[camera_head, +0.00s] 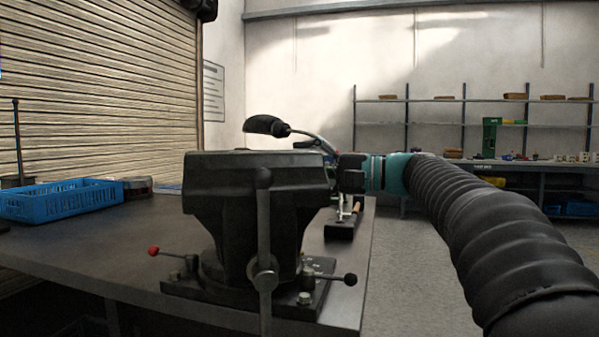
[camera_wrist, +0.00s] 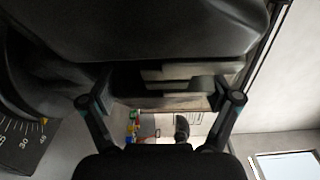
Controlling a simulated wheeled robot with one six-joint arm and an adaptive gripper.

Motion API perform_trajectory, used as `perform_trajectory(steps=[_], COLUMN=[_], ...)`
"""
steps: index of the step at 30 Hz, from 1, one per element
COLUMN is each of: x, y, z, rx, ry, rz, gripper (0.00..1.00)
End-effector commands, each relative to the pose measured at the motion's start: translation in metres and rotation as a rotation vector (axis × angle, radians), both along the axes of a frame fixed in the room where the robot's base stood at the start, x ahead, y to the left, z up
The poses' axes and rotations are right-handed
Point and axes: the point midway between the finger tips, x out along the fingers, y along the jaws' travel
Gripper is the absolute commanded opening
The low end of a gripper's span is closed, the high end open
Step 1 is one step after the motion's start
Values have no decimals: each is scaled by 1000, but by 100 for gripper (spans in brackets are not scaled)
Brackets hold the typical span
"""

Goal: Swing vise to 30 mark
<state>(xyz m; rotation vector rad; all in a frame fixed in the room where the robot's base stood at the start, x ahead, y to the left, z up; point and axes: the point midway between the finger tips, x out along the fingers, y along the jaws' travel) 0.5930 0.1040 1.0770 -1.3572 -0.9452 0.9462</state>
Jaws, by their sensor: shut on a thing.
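The dark vise (camera_head: 255,190) stands upright on the bench's near right part, on a bolted swivel base (camera_head: 215,290). Its long handle hangs down at the front. Two lock levers stick out from the base, one with a red knob (camera_head: 153,251) and one with a black knob (camera_head: 350,279). My gripper (camera_head: 338,172) is at the right end of the vise's top. In the wrist view its two fingers (camera_wrist: 160,103) stand on either side of the vise jaws (camera_wrist: 180,85) and are shut on the vise. A dial scale (camera_wrist: 20,140) with white marks and a small yellow pointer shows at left; its reading is unclear.
A blue basket (camera_head: 65,200) and a round coil (camera_head: 138,187) lie on the bench (camera_head: 130,240) at left. A black-gripped lever (camera_head: 268,126) shows behind the vise. Shelves (camera_head: 430,125) line the back wall. Open floor (camera_head: 410,270) is right of the bench.

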Motion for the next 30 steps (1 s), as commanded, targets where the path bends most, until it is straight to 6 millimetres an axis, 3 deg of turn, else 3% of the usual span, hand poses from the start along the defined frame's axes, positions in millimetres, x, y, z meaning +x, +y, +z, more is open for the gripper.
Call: perform_trajectory(steps=[6,7,8,20,26,30], x=[1,1,1,-1,-9,-18], y=[0,1,1,2,-21,-49], z=[-1,-1,-1,0,0,0], rx=[0,0,0,0,0,0], ry=[0,0,0,0,-1,-1], rz=[-4,-3,-3,6,2,-1], gripper=[26,91,98,100,100,100])
